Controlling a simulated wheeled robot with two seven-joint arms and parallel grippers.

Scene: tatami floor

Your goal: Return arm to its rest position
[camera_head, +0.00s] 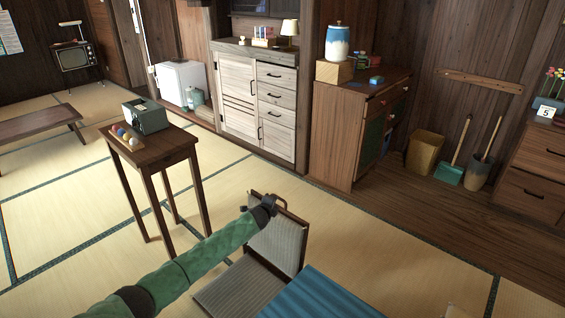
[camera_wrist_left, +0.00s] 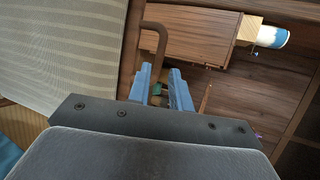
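My left arm is green and comes in from the lower left in the head view. My left gripper (camera_head: 272,203) is at the top of the backrest of a chair (camera_head: 277,245). In the left wrist view the blue fingers of the gripper (camera_wrist_left: 161,80) stand a little apart, with a gap between them. A bent brown bar (camera_wrist_left: 156,40) at the edge of the chair backrest (camera_wrist_left: 70,50) runs down to the fingertips. I cannot tell whether the fingers touch it. My right gripper is in neither view.
A blue surface (camera_head: 318,297) is at the bottom, close to the chair seat (camera_head: 238,290). A small wooden table (camera_head: 165,153) with a grey-green box (camera_head: 147,115) stands to the left. Cabinets line the back. Tatami floor (camera_head: 65,200) is clear at left.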

